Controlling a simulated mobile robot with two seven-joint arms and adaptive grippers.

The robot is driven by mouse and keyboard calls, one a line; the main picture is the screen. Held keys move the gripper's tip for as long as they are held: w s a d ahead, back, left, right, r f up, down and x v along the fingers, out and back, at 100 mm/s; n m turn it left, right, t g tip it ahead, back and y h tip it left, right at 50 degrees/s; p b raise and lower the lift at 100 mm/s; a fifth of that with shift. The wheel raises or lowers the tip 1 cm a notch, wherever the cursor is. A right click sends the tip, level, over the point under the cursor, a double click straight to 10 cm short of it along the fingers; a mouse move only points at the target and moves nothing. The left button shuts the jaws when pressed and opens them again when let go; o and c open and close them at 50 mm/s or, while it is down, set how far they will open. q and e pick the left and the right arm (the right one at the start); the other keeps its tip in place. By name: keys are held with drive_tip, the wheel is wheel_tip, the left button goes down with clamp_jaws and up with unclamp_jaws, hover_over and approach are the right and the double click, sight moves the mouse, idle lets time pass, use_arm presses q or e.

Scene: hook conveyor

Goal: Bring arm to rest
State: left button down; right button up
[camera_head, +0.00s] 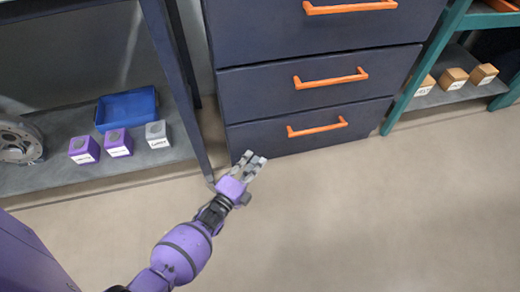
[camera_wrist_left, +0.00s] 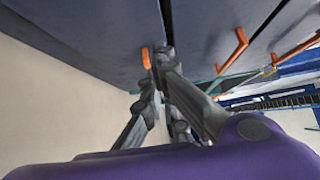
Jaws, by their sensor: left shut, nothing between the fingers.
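My left gripper (camera_head: 255,163) is at the end of my purple arm, in front of the lower left part of a dark drawer cabinet (camera_head: 250,100). Its fingers are shut with nothing held. In the left wrist view the gripper (camera_wrist_left: 158,75) shows its grey fingers close together, with the dark drawer fronts beyond them. I cannot tell whether the fingertips touch the cabinet. My right gripper is not in view.
The cabinet has orange handles (camera_head: 330,80) on closed drawers. A left shelf (camera_head: 90,175) holds a blue tray (camera_head: 127,108), purple cubes (camera_head: 84,150) and a grey cube (camera_head: 158,134). A right teal-framed shelf holds orange-brown cubes (camera_head: 453,78). The floor (camera_head: 370,220) is clear.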

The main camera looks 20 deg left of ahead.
use_arm(q)
drive_tip(key=shift+s, duration=0.4)
